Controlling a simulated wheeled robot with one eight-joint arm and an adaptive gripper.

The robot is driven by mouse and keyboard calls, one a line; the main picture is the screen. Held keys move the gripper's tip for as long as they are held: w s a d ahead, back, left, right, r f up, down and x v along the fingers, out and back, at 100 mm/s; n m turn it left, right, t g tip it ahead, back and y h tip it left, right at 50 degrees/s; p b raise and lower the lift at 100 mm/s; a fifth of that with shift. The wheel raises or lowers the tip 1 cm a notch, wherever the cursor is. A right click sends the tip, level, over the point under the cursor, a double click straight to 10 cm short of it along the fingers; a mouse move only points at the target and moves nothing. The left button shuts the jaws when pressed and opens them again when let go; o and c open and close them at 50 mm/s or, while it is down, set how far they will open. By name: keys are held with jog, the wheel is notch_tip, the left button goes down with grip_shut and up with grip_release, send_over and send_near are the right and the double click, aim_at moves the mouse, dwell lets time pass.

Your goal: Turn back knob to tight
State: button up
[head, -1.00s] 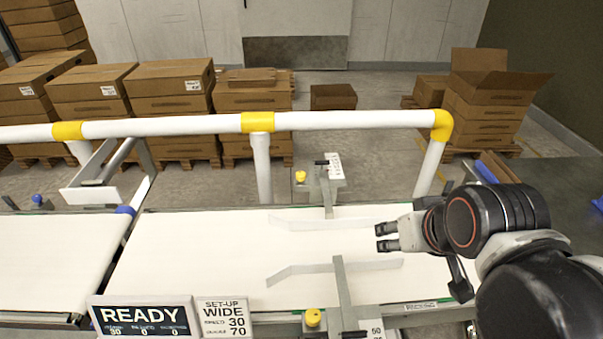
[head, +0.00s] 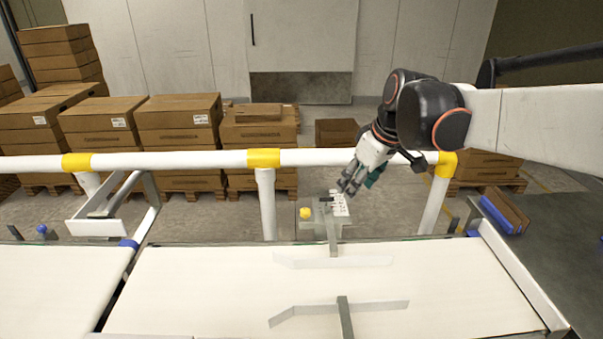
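The yellow back knob (head: 305,213) sits on the left side of the back guide's grey bracket (head: 322,228), behind the far edge of the belt. A small black part (head: 327,199) and a white label with black marks (head: 339,206) are on the same bracket. My gripper (head: 347,188) hangs above and right of the knob, fingers pointing down and left, near the label. It appears apart from the knob, with nothing seen held. The fingers are small and overlap, so their opening is unclear.
A white rail (head: 350,157) with yellow joints runs behind the bracket. The cream belt (head: 210,280) is bare except for the back guide (head: 335,261) and front guide (head: 335,310). Stacked cartons (head: 180,125) stand beyond the rail. A blue-edged box (head: 500,213) lies at right.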

jog(key=w+a+f+n+g+y, duration=0.1)
jog(key=w+a+f+n+g, duration=0.2)
jog(key=w, duration=0.7)
jog(key=n, duration=0.4)
send_near(306, 210)
jog(key=shift+y, duration=0.5)
jog(key=b+x, duration=0.1)
jog(key=x, duration=0.2)
jog(key=b+x, duration=0.1)
jog(key=x, duration=0.1)
jog(key=d+b+x, duration=0.1)
jog(key=x, duration=0.2)
jog(key=shift+a+f, duration=0.15)
jog(key=shift+f, duration=0.35)
jog(key=c, duration=1.1)
